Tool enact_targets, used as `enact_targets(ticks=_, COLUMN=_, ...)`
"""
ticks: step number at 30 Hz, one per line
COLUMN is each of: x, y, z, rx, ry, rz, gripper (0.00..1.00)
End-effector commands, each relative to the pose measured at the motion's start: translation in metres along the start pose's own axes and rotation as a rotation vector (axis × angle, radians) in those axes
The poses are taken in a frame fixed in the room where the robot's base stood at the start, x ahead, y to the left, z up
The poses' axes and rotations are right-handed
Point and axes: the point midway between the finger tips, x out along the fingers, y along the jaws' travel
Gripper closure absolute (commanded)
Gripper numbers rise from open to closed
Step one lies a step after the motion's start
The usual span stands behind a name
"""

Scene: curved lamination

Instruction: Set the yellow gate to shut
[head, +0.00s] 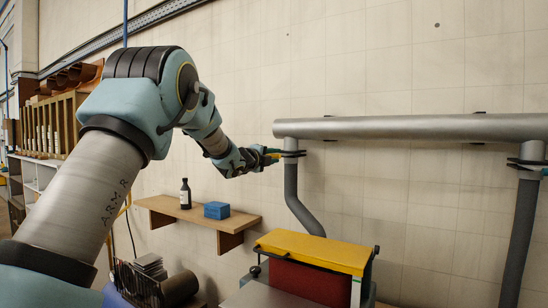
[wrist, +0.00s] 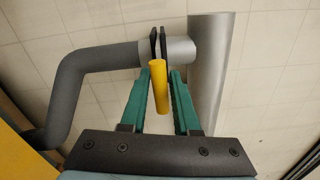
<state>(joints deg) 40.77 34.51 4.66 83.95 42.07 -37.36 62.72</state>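The yellow gate's handle (wrist: 158,88) is a short yellow bar on a pair of black plates (wrist: 158,46) at the pipe joint. In the wrist view it lies between the two green fingers of my gripper (wrist: 166,90), nearer the left finger. A narrow gap shows on its right side, so my gripper looks open around it. Contact on the left cannot be told. In the head view my gripper (head: 264,158) is at the left gate, and a little yellow (head: 273,152) shows there, mostly hidden by the fingers.
A grey main duct (head: 420,127) runs along the wall, with a bent drop pipe (head: 297,200) below the gate. A second gate (head: 526,164) sits at the right. Below stand a yellow-topped machine (head: 315,249) and a wooden shelf (head: 200,212) with a bottle (head: 185,194) and blue box (head: 216,210).

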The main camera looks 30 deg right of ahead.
Motion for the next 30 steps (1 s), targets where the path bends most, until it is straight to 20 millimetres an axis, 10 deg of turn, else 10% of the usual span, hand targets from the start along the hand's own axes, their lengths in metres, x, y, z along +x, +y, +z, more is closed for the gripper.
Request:
enact_targets(ticks=7, x=-0.0002, y=0.0000, z=0.0001, rx=0.000, ry=0.000, rz=0.000, gripper=0.99)
enact_targets(ticks=30, x=-0.0002, y=0.0003, z=0.0003, rx=0.001, ry=0.000, rz=0.001, gripper=1.00)
